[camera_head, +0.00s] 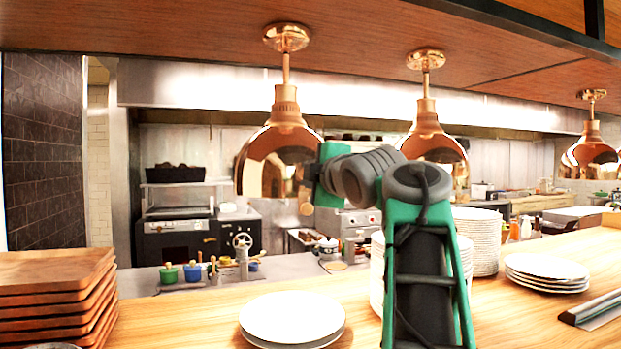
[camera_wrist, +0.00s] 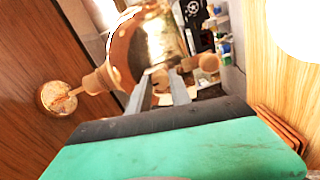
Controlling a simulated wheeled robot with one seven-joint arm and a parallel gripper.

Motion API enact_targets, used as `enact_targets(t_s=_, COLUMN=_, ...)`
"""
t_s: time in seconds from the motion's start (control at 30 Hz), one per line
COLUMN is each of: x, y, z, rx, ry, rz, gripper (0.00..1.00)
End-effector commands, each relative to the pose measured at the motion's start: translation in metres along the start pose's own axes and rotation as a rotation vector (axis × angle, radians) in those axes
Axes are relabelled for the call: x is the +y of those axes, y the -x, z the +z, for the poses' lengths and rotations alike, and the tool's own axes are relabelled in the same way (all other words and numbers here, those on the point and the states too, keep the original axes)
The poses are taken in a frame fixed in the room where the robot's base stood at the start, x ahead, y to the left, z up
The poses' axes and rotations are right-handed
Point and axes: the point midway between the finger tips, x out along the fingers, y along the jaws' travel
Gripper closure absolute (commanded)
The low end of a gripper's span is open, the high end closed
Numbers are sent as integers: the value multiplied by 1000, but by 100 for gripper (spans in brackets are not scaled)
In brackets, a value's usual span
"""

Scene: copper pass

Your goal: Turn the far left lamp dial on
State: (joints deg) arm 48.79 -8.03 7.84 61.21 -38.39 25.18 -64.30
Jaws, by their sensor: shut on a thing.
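The far left copper lamp (camera_head: 268,165) hangs from the ceiling, and my green and grey arm partly covers its right side. It also shows in the wrist view (camera_wrist: 122,52), upside down to sideways, with its stem and ceiling mount at the left. In the wrist view my gripper (camera_wrist: 160,80) has its two grey fingers closed on a small, roundish tan piece, which looks like the lamp dial (camera_wrist: 159,75). A tan knob (camera_wrist: 208,62) sticks out just right of the fingertips. In the head view a small tan knob (camera_head: 306,209) shows below the lamp's right edge. The dial's turn angle cannot be told.
A second copper lamp (camera_head: 436,150) hangs to the right, close behind my arm. Below are a plate stack (camera_head: 293,317) on the wooden counter, wooden trays (camera_head: 55,295) at left, and more plates (camera_head: 545,268) at right. Open air lies left of the lamp.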

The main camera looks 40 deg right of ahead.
Motion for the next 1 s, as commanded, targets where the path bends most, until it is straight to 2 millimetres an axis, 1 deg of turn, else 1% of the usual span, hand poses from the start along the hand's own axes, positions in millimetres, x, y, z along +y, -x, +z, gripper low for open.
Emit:
enact_targets(t_s=0.3, x=0, y=0, z=0, rx=1, ry=2, rz=-1, gripper=100)
enact_targets(t_s=0.33, x=0, y=0, z=0, rx=1, ry=2, rz=-1, gripper=74)
enact_targets(t_s=0.57, x=0, y=0, z=0, rx=1, ry=1, rz=-1, gripper=55)
enact_targets(t_s=0.6, x=0, y=0, z=0, rx=1, ry=1, rz=-1, gripper=54)
enact_targets(t_s=0.83, x=0, y=1, z=0, rx=0, ry=1, rz=0, gripper=54)
enact_targets(t_s=0.93, x=0, y=12, z=1, rx=-1, ry=3, rz=2, gripper=54)
enact_targets(t_s=1.0, x=0, y=25, z=1, rx=-3, ry=3, rz=3, gripper=54)
